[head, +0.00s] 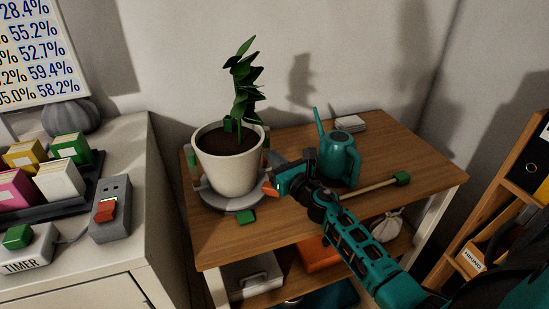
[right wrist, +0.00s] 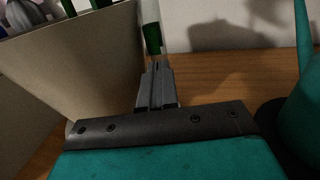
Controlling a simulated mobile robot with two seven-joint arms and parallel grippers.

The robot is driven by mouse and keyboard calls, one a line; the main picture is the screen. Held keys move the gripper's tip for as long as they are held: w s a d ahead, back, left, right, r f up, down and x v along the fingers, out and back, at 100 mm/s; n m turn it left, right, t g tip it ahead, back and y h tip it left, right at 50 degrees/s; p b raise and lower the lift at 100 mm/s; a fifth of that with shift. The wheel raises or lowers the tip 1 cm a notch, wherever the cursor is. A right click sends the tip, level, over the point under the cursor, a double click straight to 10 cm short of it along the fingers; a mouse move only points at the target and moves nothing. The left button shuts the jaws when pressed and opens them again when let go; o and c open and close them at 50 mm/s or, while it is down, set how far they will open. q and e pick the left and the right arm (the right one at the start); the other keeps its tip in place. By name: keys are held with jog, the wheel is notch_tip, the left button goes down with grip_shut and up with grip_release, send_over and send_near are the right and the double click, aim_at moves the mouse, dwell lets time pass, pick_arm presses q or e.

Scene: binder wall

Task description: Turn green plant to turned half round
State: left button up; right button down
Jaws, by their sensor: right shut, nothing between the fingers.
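The green plant (head: 243,85) stands upright in a cream pot (head: 229,165) on a grey round base (head: 228,201) on the wooden table. My right gripper (head: 271,190) is shut and empty at the right side of the pot, close to the base. I cannot tell whether it touches. In the right wrist view the shut fingers (right wrist: 157,85) are beside the pot (right wrist: 85,75), with a green tab (right wrist: 152,38) just beyond their tips. My left gripper is not in view.
A teal watering can (head: 337,160) stands right of the pot, close behind my right gripper. A stick with a green end (head: 402,178) lies on the wooden table (head: 420,150). A white cabinet (head: 135,150) with a timer stands at left, a shelf (head: 500,190) at right.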

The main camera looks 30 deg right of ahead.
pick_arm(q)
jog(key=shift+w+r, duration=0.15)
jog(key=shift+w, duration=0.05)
pick_arm(e)
jog(key=shift+w, duration=0.15)
